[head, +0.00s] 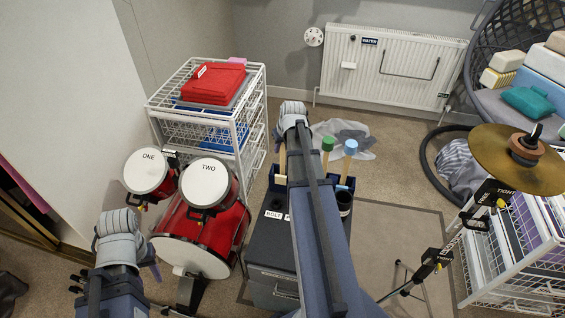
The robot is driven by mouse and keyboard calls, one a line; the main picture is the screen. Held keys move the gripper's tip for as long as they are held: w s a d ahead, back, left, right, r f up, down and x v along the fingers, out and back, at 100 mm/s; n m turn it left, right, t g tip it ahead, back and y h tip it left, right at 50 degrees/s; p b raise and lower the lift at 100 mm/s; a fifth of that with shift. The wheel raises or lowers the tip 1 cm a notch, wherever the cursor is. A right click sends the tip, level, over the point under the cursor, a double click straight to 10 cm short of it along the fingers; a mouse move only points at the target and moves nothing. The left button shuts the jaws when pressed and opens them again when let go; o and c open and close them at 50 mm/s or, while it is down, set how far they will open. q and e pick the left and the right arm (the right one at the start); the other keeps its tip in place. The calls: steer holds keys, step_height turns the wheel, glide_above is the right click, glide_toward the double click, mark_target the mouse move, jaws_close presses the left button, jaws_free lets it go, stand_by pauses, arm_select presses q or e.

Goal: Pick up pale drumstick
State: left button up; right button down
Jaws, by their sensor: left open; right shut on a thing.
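The pale drumstick (282,163) is a light wooden stick. It stands about upright at the left side of a dark blue holder (345,184) on the dark cabinet. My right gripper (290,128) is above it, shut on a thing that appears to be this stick. My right arm hides the fingers, the grip and part of the holder. Whether the stick's lower end is still inside the holder cannot be told. My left gripper (118,248) is open and empty at the lower left, beside the red drums, with its fingers mostly hidden.
Green-tipped (328,146) and blue-tipped (350,149) sticks stand in the holder just right of my arm. A red drum set (205,230) and white wire rack (250,130) are left. A cymbal (490,150) on a stand is right. Some carpet (400,170) is clear.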

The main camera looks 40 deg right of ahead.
steer(key=shift+r, duration=0.1)
step_height(320, 180, up, 18)
steer(key=p, duration=1.8)
